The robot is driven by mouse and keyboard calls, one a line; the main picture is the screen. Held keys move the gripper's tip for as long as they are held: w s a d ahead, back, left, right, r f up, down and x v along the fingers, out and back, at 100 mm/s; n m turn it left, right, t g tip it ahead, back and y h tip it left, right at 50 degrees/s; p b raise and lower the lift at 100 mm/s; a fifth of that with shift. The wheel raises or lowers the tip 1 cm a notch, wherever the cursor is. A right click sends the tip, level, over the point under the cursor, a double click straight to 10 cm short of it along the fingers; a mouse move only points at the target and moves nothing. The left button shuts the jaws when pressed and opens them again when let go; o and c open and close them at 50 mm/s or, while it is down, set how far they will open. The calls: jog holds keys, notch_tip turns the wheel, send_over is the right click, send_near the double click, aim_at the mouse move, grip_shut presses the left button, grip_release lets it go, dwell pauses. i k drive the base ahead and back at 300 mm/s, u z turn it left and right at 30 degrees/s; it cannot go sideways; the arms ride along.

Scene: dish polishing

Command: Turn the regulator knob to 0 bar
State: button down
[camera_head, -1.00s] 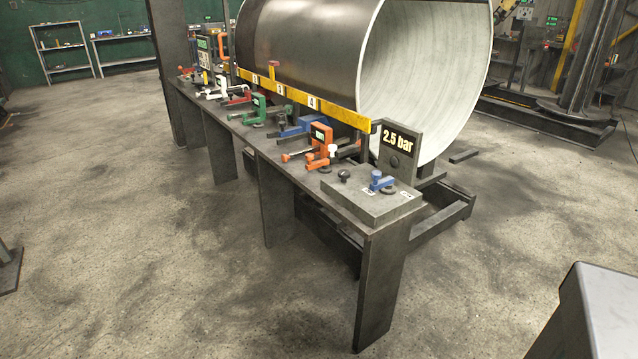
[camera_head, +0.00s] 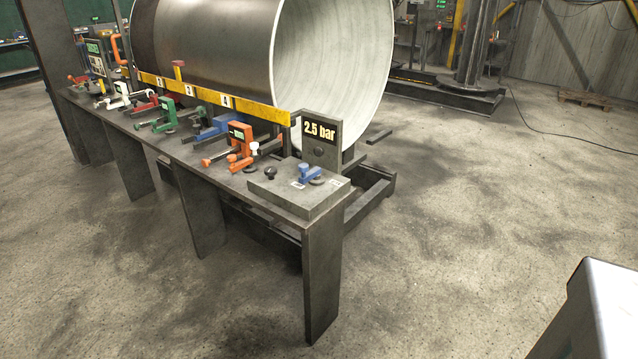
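The regulator is a grey block (camera_head: 290,200) at the near right end of a long dark bench. A small black knob (camera_head: 269,172) and a blue lever-like handle (camera_head: 308,172) stand on its top. I cannot tell for sure which of the two is the regulator knob. Small white labels lie beside the blue handle, too small to read. An upright display plate (camera_head: 320,132) behind the block reads 2.5 bar. My gripper is not in view.
Orange (camera_head: 240,145), blue, green, red and white clamp-like tools line the bench (camera_head: 215,182). A large metal cylinder (camera_head: 330,60) lies behind it. A yellow numbered bar (camera_head: 215,100) runs along it. The floor in front and to the right is clear. A grey box-like surface (camera_head: 600,310) fills the lower right corner.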

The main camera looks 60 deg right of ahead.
aim_at(270, 171)
jog(key=u, duration=0.7)
jog(key=k, duration=0.15)
jog(key=z, duration=2.6)
jog(key=k, duration=0.9)
jog(key=u, duration=0.2)
jog(key=i, duration=0.9)
